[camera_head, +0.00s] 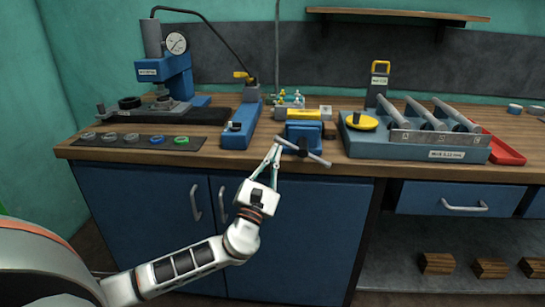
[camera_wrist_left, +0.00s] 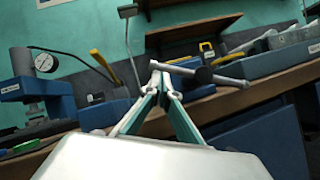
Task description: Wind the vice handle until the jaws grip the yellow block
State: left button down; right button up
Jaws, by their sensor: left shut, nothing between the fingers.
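The blue vice (camera_head: 304,131) stands at the bench's front edge, with the yellow block (camera_head: 304,114) on top at its jaws. Whether the jaws touch the block I cannot tell. The vice handle (camera_head: 316,158), a grey bar through a dark hub, slants down to the right in front of the vice. My left gripper (camera_head: 276,149) is at the bar's upper left end, its fingertips together. In the left wrist view, the fingertips (camera_wrist_left: 163,68) overlap the left end of the handle (camera_wrist_left: 228,80); contact is unclear. My right gripper is not in view.
Left of the vice are a blue tool with a yellow lever (camera_head: 240,125), a press with a dial (camera_head: 172,75) and a mat of rings (camera_head: 140,139). A blue-grey tray (camera_head: 445,153) stands close on the right. Blue cabinet doors (camera_head: 290,225) are below.

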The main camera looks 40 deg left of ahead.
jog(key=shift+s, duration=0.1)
pick_arm(q)
notch_tip(320, 180, up, 2)
jog(key=m+h+p, duration=0.2)
jog(key=m+p, duration=0.1)
jog(key=p, duration=0.1)
jog(key=shift+r, duration=0.1)
jog(key=shift+f+h, duration=0.3)
jog(key=shift+f, duration=0.05)
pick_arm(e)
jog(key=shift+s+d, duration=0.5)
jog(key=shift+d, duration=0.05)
